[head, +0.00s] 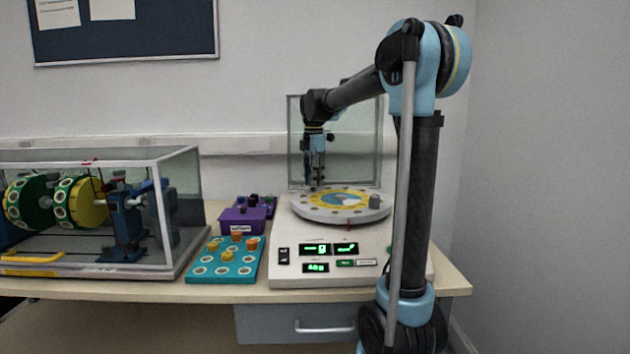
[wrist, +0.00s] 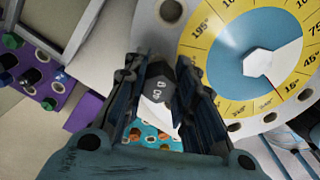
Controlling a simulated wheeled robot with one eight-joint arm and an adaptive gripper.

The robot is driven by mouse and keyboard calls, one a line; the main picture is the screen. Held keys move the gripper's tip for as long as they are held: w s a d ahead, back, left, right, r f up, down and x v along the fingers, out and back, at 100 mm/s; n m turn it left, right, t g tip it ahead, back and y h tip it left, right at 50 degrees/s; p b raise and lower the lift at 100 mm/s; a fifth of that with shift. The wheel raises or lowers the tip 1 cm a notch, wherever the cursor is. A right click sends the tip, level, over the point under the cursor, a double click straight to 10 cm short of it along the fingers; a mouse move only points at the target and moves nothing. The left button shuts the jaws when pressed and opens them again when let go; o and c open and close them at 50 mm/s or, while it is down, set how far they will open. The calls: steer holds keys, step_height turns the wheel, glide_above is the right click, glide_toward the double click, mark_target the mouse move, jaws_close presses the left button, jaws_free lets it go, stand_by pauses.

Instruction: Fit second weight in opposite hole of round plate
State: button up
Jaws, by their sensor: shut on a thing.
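The round plate (head: 312,212) lies flat on the white machine, with a yellow degree ring and holes around its rim. My gripper (head: 314,183) points down over the plate's back left edge. In the wrist view, my gripper (wrist: 160,84) is shut on a dark grey weight (wrist: 187,76) with pale marks on it, held between the fingers. The plate (wrist: 220,112) fills the upper right there, with an open rim hole (wrist: 171,11) near the top. Whether the held weight touches the plate cannot be told.
A purple box (head: 236,219) with dark weights and a teal tray (head: 222,274) with orange and yellow weights stand left of the machine (head: 281,272). A clear upright screen (head: 361,150) stands behind the plate. A glazed rig (head: 165,165) fills the left of the table.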

steer(key=shift+f, duration=1)
stand_by(0.8)
steer(key=o, duration=1)
steer(key=shift+o, duration=0.2)
steer(key=shift+r, duration=0.15)
step_height(320, 180, up, 12)
steer(key=shift+w+f, duration=0.1)
steer(key=shift+f, duration=0.05)
